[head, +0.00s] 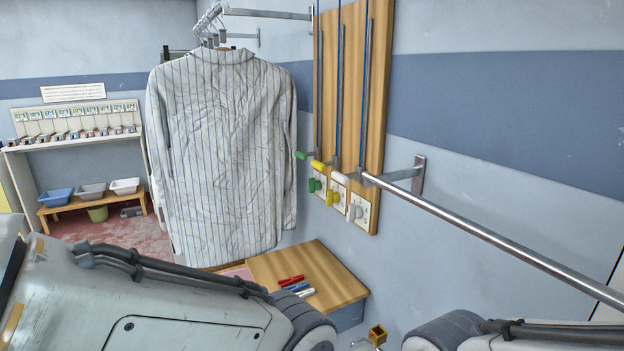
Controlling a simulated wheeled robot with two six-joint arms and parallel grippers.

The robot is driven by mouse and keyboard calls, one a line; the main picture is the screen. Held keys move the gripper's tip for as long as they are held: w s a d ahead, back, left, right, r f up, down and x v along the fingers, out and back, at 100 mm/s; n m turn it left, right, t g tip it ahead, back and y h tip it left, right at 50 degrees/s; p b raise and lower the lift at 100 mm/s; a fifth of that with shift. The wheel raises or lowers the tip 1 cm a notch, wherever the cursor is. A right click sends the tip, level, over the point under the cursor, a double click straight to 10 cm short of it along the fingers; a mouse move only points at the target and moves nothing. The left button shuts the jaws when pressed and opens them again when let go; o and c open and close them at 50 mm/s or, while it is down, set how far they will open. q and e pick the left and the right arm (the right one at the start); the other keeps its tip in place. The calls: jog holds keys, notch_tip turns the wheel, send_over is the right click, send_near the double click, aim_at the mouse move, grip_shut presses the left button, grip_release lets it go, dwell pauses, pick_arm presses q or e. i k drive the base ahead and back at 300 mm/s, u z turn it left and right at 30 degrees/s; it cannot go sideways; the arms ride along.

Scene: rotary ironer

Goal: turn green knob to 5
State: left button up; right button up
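The green knob (315,185) sits on a white dial plate low on a wooden wall board (374,130). It is the leftmost of three knobs, beside a yellow knob (333,198) and a white knob (354,212). The dial's numbers are too small to read, so I cannot tell its setting. Above the knobs stick out a green handle (300,155), a yellow handle (318,165) and a white handle (340,179) at the foot of blue rods. My arms show at the bottom left and bottom right, but neither gripper is in view. Nothing touches the green knob.
A striped shirt (220,150) hangs just left of the board. A metal rail (490,238) runs along the wall to the right. Below, a wooden top (335,283) bears several red, blue and white markers (297,287). A shelf with tubs (90,192) stands far left.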

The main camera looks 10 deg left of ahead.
aim_at(314, 185)
jog(key=u, duration=0.4)
jog(key=i, duration=0.5)
jog(key=u, duration=0.55)
